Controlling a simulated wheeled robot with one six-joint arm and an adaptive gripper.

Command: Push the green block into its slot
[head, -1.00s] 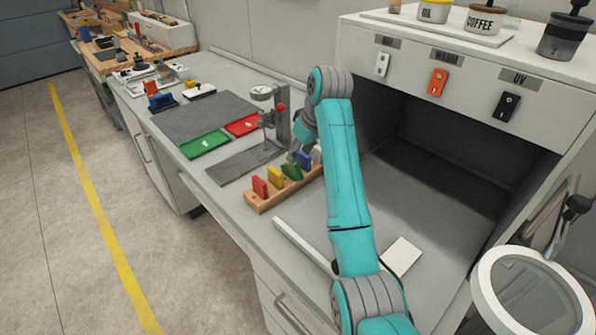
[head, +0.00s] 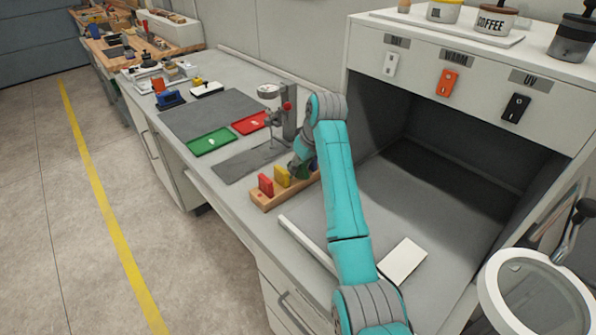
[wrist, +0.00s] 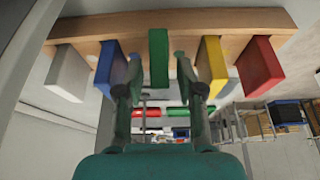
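The green block (wrist: 158,58) stands in the wooden rack (wrist: 225,20), between the blue block (wrist: 110,68) and the yellow block (wrist: 211,66) in the wrist view. My gripper (wrist: 158,62) is open, with one finger on each side of the green block and a small gap showing on both sides. In the head view my gripper (head: 299,168) is over the rack (head: 288,198) and hides most of the green block. I cannot tell how deep the green block sits in its slot.
A red block (head: 265,185) and a yellow block (head: 281,176) stand in the rack; a white block (wrist: 67,74) is at its other end. A press stand (head: 288,112) is close behind my gripper. Green (head: 211,141) and red (head: 250,123) trays lie farther off. A dark alcove (head: 450,170) is to the right.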

